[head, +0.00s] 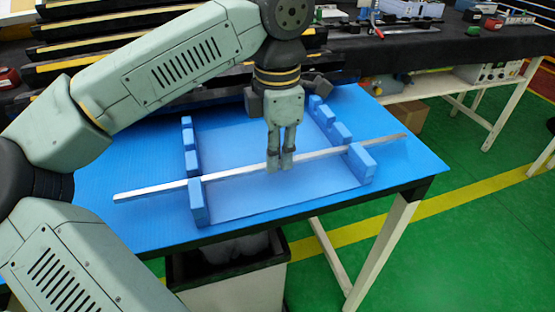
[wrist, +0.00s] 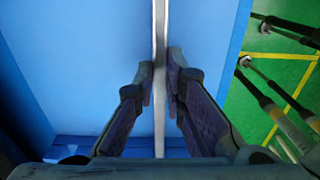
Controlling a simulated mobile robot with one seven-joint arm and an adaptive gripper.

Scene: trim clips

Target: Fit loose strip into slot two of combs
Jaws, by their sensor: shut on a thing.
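The loose strip (head: 235,171) is a long, thin, pale bar lying across both blue combs, with its ends sticking out past them. My gripper (head: 279,163) points down and is shut on the strip near its middle. In the wrist view the strip (wrist: 160,30) runs between the two fingers (wrist: 161,88). The left comb (head: 197,202) and right comb (head: 361,164) are rows of blue blocks. The strip crosses each comb close behind its front block. I cannot tell whether it is down in the slots or just above them.
The combs stand on a blue board (head: 250,205) on a blue-topped table (head: 130,220). Dark racks (head: 80,60) rise behind it. A grey bin (head: 235,285) stands below the front edge. Green floor (head: 450,235) is open at right.

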